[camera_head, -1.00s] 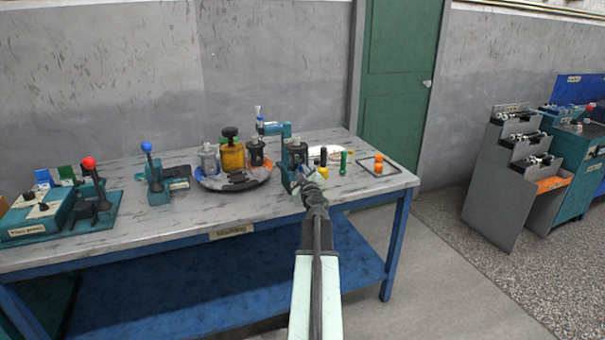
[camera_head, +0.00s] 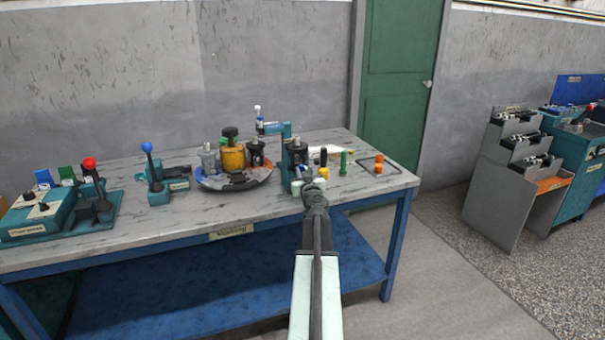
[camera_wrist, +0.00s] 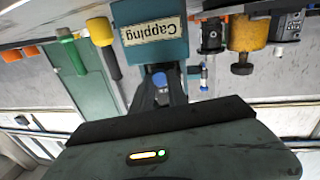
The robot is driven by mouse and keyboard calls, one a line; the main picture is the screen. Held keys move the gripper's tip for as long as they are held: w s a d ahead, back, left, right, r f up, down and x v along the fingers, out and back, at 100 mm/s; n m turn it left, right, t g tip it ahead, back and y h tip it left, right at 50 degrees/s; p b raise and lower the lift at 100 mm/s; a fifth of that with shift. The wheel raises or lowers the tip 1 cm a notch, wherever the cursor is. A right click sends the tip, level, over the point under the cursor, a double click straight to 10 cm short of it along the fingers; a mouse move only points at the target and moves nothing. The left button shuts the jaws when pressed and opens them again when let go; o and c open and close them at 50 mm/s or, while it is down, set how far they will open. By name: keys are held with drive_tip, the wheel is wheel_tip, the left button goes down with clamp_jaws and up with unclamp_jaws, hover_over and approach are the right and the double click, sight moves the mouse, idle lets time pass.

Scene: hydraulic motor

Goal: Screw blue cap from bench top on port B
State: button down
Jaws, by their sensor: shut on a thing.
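My gripper (camera_head: 313,185) is at the front of the teal capping stand (camera_head: 286,160), low beside the bench's front edge. In the wrist view its dark fingers (camera_wrist: 162,88) are shut on a small blue cap (camera_wrist: 160,78), just below the "Capping" label (camera_wrist: 152,32) in the picture. A dark motor (camera_head: 297,153) sits in the stand, behind my gripper in the head view. I cannot make out port B or its marking, and I cannot tell whether the cap touches the motor.
A round dark tray (camera_head: 215,186) with several parts is on the left. The bench front (camera_head: 240,212) is clear.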

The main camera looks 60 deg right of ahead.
drive_tip(key=c, duration=1.5)
unclamp_jaws()
drive_tip(key=shift+v, duration=1.75)
drive_tip(key=o, duration=0.5)
drive_tip(key=shift+o, duration=0.2)
drive_tip(key=shift+a, duration=0.1)
drive_tip(key=v, duration=0.6)
